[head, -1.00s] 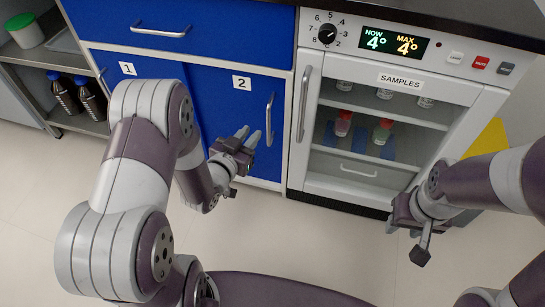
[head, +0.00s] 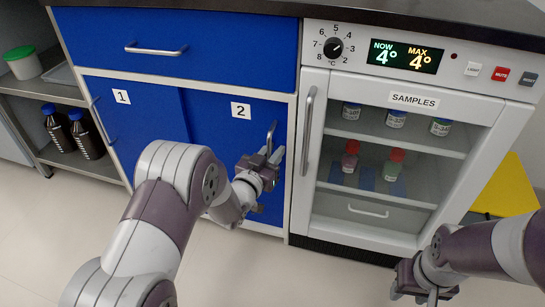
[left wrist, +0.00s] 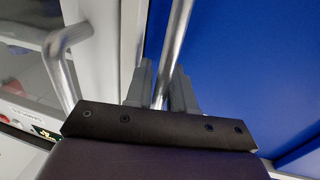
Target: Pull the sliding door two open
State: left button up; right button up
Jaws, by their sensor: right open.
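Sliding door two (head: 235,135) is the blue cabinet panel with the label "2". It stands beside the blue door one (head: 130,120), and its upright metal handle (head: 271,137) is near its right edge. My left gripper (head: 273,157) is at the lower part of that handle. In the left wrist view the handle bar (left wrist: 176,45) runs between the two grey fingers of my left gripper (left wrist: 163,92). Whether the fingers press on the bar is not clear. My right gripper (head: 424,295) is open and empty, low in front of the sample fridge.
The fridge (head: 308,215) with glass door and long handle (head: 307,130) stands right beside door two. A blue drawer (head: 220,45) is above the doors. Brown bottles (head: 85,135) stand on a shelf at left. Floor in front is clear.

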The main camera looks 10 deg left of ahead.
pick_arm(q)
grip_shut()
jog(key=a+p, duration=0.1)
jog(key=a, duration=1.1)
jog(key=a+p, duration=0.1)
jog(key=a, duration=0.4)
jog(key=shift+w+a+p, duration=0.25)
jog(key=shift+a+p, duration=0.05)
jog(key=shift+a, duration=0.1)
grip_release()
jog(key=p+v, duration=0.6)
jog(key=v, duration=0.6)
jog(key=shift+s, duration=0.35)
